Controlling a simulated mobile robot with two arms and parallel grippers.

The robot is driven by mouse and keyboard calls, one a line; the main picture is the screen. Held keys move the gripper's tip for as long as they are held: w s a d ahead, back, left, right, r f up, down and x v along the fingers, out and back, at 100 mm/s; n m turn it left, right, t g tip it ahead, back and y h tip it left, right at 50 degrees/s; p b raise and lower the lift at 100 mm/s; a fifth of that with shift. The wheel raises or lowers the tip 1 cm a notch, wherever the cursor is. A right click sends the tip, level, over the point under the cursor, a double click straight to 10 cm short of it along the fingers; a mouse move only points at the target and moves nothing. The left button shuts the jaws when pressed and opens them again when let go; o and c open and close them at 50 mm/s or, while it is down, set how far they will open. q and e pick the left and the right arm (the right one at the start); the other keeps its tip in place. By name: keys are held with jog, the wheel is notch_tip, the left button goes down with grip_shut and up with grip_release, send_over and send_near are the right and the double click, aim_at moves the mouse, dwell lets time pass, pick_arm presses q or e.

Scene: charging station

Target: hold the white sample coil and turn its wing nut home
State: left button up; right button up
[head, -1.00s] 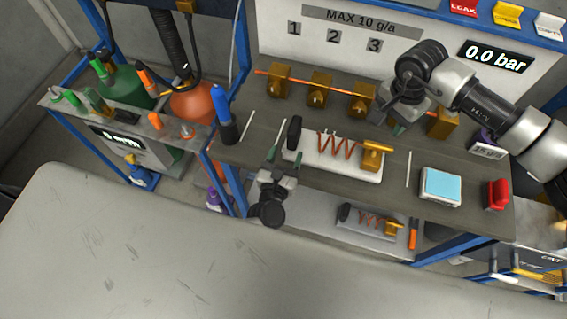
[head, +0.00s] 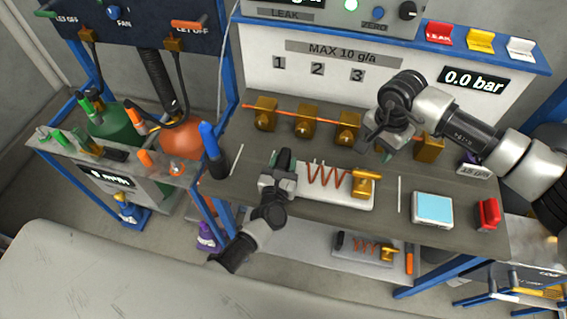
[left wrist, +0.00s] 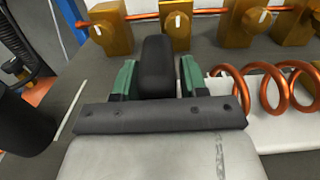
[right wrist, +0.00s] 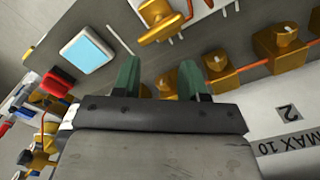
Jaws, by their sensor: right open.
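The white sample coil (head: 345,197) lies on the bench shelf, a white plate with a copper spiral and a black handle at its left end. Its brass block with the wing nut (head: 366,183) is at the right end. My left gripper (head: 283,172) is at the handle. In the left wrist view its green fingers stand on either side of the black handle (left wrist: 157,65); whether they touch it is unclear. My right gripper (head: 377,146) is open and empty, above and behind the brass block. The wing nut (right wrist: 165,23) shows beyond its fingers in the right wrist view.
A row of brass blocks (head: 306,125) on a copper pipe stands behind the coil. A blue-topped box (head: 433,208) and a red item (head: 488,214) are to the right. Another coil (head: 365,247) lies on the lower shelf.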

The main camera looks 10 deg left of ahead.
pick_arm(q)
grip_shut()
pick_arm(e)
jog(key=shift+o, duration=0.2)
jog(key=m+y, duration=0.5)
jog(key=m, duration=0.5)
send_near(368, 172)
jog(key=x, duration=0.9)
jog(key=shift+f, duration=0.1)
jog(key=shift+m+h, duration=0.3)
grip_shut()
